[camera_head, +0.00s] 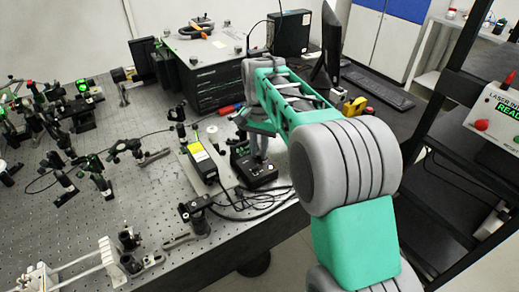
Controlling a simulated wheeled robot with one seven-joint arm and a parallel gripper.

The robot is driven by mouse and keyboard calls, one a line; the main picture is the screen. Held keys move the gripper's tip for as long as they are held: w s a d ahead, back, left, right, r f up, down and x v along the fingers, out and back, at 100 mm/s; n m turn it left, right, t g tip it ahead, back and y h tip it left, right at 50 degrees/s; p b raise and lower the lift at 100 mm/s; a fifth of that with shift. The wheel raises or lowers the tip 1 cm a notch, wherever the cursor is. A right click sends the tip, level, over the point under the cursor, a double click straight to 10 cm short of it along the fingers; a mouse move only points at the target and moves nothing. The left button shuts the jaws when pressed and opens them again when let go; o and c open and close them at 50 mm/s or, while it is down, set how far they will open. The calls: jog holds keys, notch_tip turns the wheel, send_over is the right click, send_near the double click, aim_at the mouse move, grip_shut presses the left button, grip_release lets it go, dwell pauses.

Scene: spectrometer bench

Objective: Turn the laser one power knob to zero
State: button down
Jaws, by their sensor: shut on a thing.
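A small black control box (262,177) with light markings lies on the optical table, right of the yellow-labelled laser unit (201,160). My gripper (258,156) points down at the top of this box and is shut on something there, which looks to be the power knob. The knob itself is hidden by the fingers and too small to make out, so its setting cannot be read. My grey and green arm reaches in from the lower right and covers the area behind the box.
Black cables (250,204) loop in front of the box. Optics on posts (90,160) fill the table's left side. A rack with a lit laser sign (498,118) stands right.

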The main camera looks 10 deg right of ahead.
aim_at(259, 153)
jog(key=shift+n, duration=0.4)
jog(key=n+p, duration=0.1)
jog(key=n, duration=0.2)
jog(key=shift+r+n, duration=0.1)
jog(key=shift+n, duration=0.2)
jog(key=shift+n+p, duration=0.6)
jog(key=shift+n, duration=1.2)
jog(key=c, duration=1.3)
grip_release()
jog(key=shift+c, duration=0.2)
notch_tip(259, 153, up, 6)
jog(key=shift+w+r, duration=0.1)
jog(key=shift+r, duration=0.75)
